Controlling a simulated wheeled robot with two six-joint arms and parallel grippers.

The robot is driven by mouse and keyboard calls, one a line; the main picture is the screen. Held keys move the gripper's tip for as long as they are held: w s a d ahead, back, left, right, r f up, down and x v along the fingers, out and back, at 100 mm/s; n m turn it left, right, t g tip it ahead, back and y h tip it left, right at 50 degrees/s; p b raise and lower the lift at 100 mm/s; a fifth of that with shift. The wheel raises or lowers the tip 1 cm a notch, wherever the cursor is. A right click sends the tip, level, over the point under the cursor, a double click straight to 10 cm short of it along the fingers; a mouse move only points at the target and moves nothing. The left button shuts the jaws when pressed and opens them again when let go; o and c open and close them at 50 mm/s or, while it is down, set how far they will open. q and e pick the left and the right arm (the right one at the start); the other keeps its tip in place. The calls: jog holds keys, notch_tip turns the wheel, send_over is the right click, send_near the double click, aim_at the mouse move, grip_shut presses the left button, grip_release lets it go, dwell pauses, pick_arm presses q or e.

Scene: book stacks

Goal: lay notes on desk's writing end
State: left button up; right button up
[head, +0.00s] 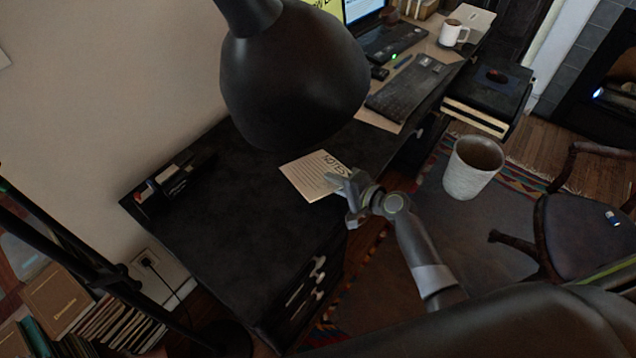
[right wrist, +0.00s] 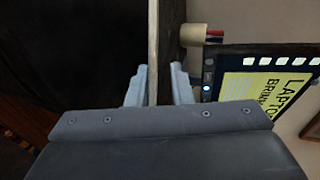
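The notes (head: 312,175), a white sheet with dark print, are at the desk's front edge in the head view. My right gripper (head: 352,190) is at the sheet's right side. In the right wrist view its fingers (right wrist: 157,88) stand close on either side of the notes, seen edge-on as a thin pale strip (right wrist: 153,45). The sheet looks held above the desk, but its height is hard to judge. The black desk (head: 225,215) has a wide bare surface at its left end. My left gripper is not in view.
A dark rounded shade (head: 290,75) hides part of the desk. A small organizer (head: 170,183) stands at the desk's back left. A keyboard (head: 408,88) and white mug (head: 453,33) are at the far end. A white bin (head: 472,168) and chair (head: 590,225) stand right.

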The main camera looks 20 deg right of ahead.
jog(key=p+v, duration=0.2)
jog(key=v, duration=0.6)
notch_tip(320, 180, up, 7)
jog(key=s+d+p, duration=0.1)
jog(key=s+p, duration=0.1)
jog(key=p, duration=0.4)
jog(key=shift+s+d+p, duration=0.15)
jog(key=shift+d+p, duration=0.1)
jog(key=shift+p, duration=0.05)
